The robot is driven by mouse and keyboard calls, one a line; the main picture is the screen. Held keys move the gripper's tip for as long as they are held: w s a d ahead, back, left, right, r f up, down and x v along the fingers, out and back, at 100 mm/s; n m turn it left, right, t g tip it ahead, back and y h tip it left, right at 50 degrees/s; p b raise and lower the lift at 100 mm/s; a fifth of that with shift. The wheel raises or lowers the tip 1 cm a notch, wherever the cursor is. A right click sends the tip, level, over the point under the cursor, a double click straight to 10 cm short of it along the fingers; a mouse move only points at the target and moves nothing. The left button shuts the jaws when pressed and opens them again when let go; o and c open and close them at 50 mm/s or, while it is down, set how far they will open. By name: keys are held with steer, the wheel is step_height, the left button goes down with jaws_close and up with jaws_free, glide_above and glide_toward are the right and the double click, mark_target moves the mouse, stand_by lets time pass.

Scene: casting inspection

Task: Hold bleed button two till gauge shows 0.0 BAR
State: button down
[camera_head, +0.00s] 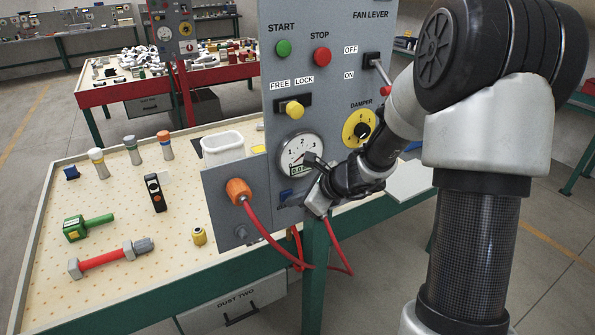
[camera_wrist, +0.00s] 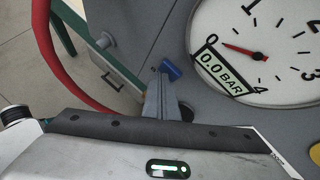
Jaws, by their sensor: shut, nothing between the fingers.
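The pressure gauge (camera_head: 300,152) is on the grey panel, just above my gripper (camera_head: 303,198). In the wrist view the gauge (camera_wrist: 270,50) reads 0.0 BAR in its small window, and its red needle lies near the low end of the scale. My gripper is shut and empty, its fingers (camera_wrist: 163,92) close against the panel below the gauge. A small blue part (camera_head: 287,194) sits beside the fingertips and also shows in the wrist view (camera_wrist: 171,69). A dark round part (camera_wrist: 186,112) is half hidden behind the fingers. I cannot tell which part is bleed button two or whether it is pressed.
An orange connector (camera_head: 238,190) with a red hose (camera_head: 265,234) is left of my gripper. The damper dial (camera_head: 360,129), fan lever (camera_head: 382,72) and yellow knob (camera_head: 293,108) are on the panel above. The pegboard table (camera_head: 120,225) carries several tools and a white bin (camera_head: 222,148).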

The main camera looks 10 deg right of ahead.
steer(key=shift+s, duration=0.1)
steer(key=shift+s+d+b, duration=0.25)
steer(key=shift+s+b, duration=0.1)
steer(key=shift+s, duration=0.3)
steer(key=s, duration=0.1)
steer(key=s+d+b, duration=0.1)
steer(key=s, duration=0.2)
steer(key=shift+s+d, duration=0.25)
steer(key=shift+s, duration=0.15)
